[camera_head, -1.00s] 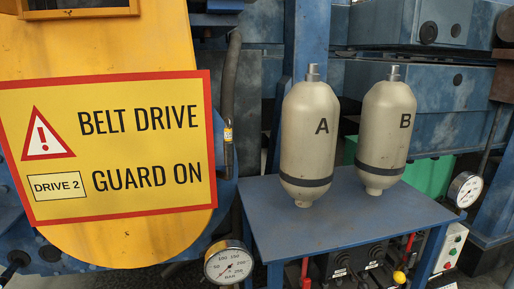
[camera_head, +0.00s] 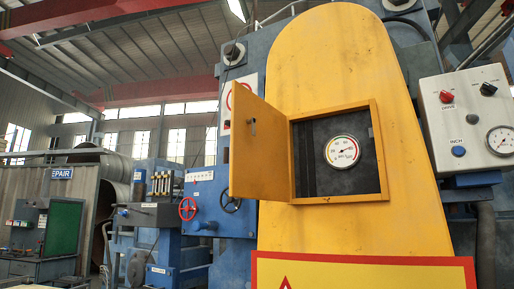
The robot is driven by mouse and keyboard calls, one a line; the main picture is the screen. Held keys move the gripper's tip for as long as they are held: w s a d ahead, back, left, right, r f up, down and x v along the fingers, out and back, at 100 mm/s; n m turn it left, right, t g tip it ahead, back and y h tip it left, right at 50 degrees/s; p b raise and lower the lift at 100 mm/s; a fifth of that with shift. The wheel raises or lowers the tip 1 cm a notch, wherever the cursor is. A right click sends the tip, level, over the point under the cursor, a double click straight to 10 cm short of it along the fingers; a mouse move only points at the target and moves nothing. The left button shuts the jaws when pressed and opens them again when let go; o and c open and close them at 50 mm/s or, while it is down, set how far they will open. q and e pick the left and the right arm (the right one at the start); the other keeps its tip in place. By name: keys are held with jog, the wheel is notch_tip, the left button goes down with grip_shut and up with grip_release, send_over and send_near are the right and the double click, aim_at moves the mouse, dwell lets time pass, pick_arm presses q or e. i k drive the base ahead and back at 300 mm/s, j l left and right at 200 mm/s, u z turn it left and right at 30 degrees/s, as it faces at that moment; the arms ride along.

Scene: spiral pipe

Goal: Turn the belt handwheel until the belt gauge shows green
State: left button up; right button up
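A round white gauge (camera_head: 343,151) sits inside an open hatch in the yellow belt drive guard (camera_head: 330,60). It has a coloured rim and a needle, but it is too small to tell which colour the needle points at. A red handwheel (camera_head: 187,208) and a dark handwheel (camera_head: 231,199) are on the blue machine left of the guard. No readable label tells which is the belt handwheel. Neither of my grippers is in view.
The hatch door (camera_head: 257,145) stands open to the left, partly in front of the blue machine. A control box (camera_head: 468,115) with knobs and another gauge is at the right. A warning sign (camera_head: 365,273) is at the bottom. A repair booth (camera_head: 55,205) stands far left.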

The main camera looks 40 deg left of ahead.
aim_at(230, 200)
jog(key=j, duration=0.6)
jog(key=j+z, duration=0.1)
jog(key=j, duration=0.45)
jog(key=k+j+z, duration=0.1)
jog(key=j, duration=0.5)
jog(key=k+j, duration=0.1)
jog(key=j, duration=0.45)
jog(key=k+j+z, duration=0.1)
jog(key=j, duration=0.5)
